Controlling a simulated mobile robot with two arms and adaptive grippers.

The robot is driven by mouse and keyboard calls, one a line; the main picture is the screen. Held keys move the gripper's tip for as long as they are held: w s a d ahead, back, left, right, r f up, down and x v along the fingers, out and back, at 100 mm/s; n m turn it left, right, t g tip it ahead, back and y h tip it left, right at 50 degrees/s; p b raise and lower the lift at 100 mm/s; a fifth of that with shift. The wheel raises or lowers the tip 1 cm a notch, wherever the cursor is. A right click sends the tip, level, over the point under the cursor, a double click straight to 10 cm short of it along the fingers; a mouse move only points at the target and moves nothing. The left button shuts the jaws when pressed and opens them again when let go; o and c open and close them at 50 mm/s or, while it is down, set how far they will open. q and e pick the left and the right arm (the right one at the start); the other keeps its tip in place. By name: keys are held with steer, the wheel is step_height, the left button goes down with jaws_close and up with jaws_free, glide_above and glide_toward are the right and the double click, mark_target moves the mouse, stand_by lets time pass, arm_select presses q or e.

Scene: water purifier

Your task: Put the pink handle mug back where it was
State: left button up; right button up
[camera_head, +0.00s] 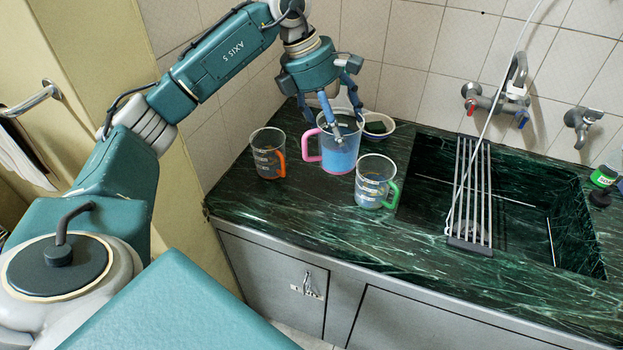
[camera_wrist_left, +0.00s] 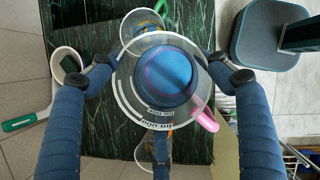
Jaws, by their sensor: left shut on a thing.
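The pink handle mug (camera_head: 340,157) is clear, holds blue liquid and stands upright over the back left of the counter, with its pink handle toward the left. It fills the middle of the left wrist view (camera_wrist_left: 170,78), its handle at the lower right. My left gripper (camera_head: 340,122) is above it, shut on its upper part, with fingers around the rim. I cannot tell whether its base touches the counter. My right gripper is not in view.
An orange handle mug (camera_head: 268,154) stands to the left, and a green handle mug (camera_head: 375,182) close by at the front right. A white bowl-like thing (camera_head: 379,126) lies behind. The sink (camera_head: 555,215) with a metal rack (camera_head: 470,195) is to the right. The counter front (camera_head: 330,232) is clear.

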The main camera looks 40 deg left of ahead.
arm_select(q)
steer(key=w+a+r+n+t+y+p, duration=0.1)
steer(key=w+a+r+n+t+y, duration=0.2)
steer(key=a+n, duration=0.55)
step_height(320, 180, down, 14)
steer(key=g+p, duration=0.1)
steer(key=p, duration=0.1)
steer(key=shift+w+d+p, duration=0.4)
steer(key=shift+d, duration=0.05)
steer(key=shift+n, duration=0.25)
steer(key=shift+f+p, duration=0.45)
steer(key=shift+f, duration=1.65)
steer(key=shift+c, duration=0.2)
steer(key=o, duration=1.8)
steer(key=shift+s, duration=0.1)
steer(key=p+v, duration=0.7)
steer(key=v, duration=0.5)
